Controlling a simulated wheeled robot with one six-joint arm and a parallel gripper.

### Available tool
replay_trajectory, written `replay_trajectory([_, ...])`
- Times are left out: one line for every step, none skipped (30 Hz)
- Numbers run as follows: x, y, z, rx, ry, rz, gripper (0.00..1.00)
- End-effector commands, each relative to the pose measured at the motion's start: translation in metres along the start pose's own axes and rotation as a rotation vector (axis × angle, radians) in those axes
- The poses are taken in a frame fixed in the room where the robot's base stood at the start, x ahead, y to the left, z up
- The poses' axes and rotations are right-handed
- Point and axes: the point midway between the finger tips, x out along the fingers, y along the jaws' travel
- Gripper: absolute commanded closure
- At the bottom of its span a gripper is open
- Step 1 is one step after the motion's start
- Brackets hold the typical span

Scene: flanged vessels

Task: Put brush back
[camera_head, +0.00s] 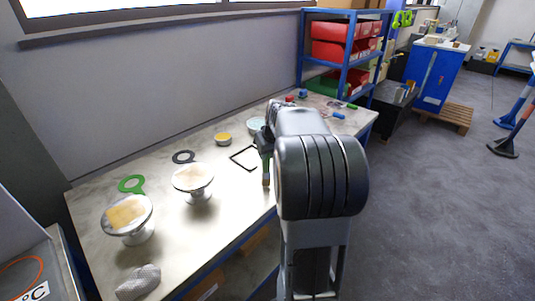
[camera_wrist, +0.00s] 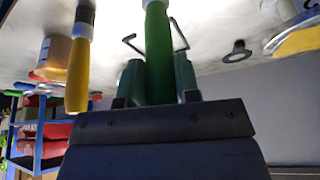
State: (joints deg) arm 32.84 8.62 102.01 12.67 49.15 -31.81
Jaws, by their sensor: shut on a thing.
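My gripper (camera_wrist: 158,85) is shut on the green handle of the brush (camera_wrist: 158,50), which lies between its two dark green fingers in the wrist view. The brush's far end runs out of the top of that view, so its bristles are hidden there. In the head view my gripper (camera_head: 265,150) is over the workbench, right of a black square outline (camera_head: 233,155), and a slim piece hangs below it. The outline shows partly behind the brush in the wrist view (camera_wrist: 181,36). A second tool with a yellow handle (camera_wrist: 79,78) is left of the brush.
Two flanged vessels (camera_head: 193,180) (camera_head: 140,232) stand on the workbench (camera_head: 175,245) at left, near a green ring (camera_head: 131,184) and a black ring (camera_head: 184,156). A grey cloth (camera_head: 138,282) lies at the front. Small tubs (camera_head: 223,139) and a blue shelf (camera_head: 347,75) are farther back.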

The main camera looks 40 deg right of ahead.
Motion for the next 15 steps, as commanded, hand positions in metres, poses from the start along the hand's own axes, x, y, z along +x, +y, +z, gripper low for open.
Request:
replay_trajectory([0.0038,0.0,0.0018,0.001,0.0,0.0,0.97])
replay_trajectory([0.005,0.0001,0.0022,0.001,0.001,0.0,0.97])
replay_trajectory([0.0061,0.0001,0.0026,0.0,0.001,0.001,0.97])
replay_trajectory([0.0065,0.0001,0.0028,0.0,0.001,0.001,0.97])
replay_trajectory([0.0066,0.0001,0.0028,0.0,0.002,0.001,0.97])
replay_trajectory([0.0066,0.0001,0.0028,0.0,0.002,0.001,0.97])
replay_trajectory([0.0065,0.0001,0.0028,0.0,0.002,0.001,0.97])
replay_trajectory([0.0064,0.0001,0.0028,0.0,0.002,0.001,0.97])
replay_trajectory([0.0064,0.0001,0.0028,0.0,0.002,0.001,0.97])
replay_trajectory([0.0064,0.0,0.0028,0.0,0.002,0.001,0.97])
replay_trajectory([0.0065,0.0,0.0029,0.0,0.002,0.0,0.97])
replay_trajectory([0.0071,0.0,0.0032,0.0,0.001,0.0,0.97])
replay_trajectory([0.0079,0.0,0.0035,0.0,0.001,0.0,0.97])
replay_trajectory([0.0088,0.0,0.0039,0.0,0.001,0.0,0.97])
replay_trajectory([0.0102,0.0,0.0045,0.0,0.001,0.0,0.97])
